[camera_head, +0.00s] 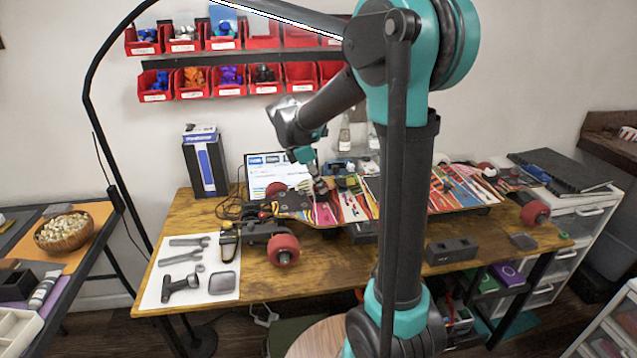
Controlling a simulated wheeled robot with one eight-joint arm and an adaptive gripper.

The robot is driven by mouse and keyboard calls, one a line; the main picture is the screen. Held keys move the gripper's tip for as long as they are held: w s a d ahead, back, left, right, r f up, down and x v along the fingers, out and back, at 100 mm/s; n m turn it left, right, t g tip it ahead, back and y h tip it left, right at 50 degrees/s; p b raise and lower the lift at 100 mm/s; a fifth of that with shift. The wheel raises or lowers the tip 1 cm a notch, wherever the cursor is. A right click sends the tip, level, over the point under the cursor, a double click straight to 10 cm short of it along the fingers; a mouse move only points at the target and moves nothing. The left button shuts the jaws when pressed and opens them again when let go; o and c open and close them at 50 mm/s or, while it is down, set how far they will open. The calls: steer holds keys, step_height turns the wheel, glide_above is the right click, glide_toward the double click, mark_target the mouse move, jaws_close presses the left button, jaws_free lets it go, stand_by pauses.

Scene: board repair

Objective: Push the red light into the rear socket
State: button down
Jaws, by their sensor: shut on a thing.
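The skateboard-shaped board (355,204) lies across the workbench, with a bright striped deck and red wheels. My gripper (318,183) points down over the left part of the board, just above or at its surface. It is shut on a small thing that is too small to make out. A pink-red patch (323,214) shows on the deck just below the gripper; I cannot tell whether it is a light or part of the artwork. I cannot pick out the red light or the rear socket for certain. My arm hides part of the board's middle.
The wooden workbench (340,275) holds a white tool sheet (155,285) with wrenches, a boxed item (205,163), a laptop (268,160) and a dark block (451,250). Red bins (265,83) hang on the wall behind. The bench front is partly clear.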

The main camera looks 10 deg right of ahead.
steer(key=shift+f, duration=0.45)
stand_by(0.6)
steer(key=c, duration=1.2)
jaws_free()
steer(key=o, duration=0.3)
steer(key=shift+r, duration=0.2)
steer(key=shift+r, duration=0.35)
steer(key=shift+r, duration=0.3)
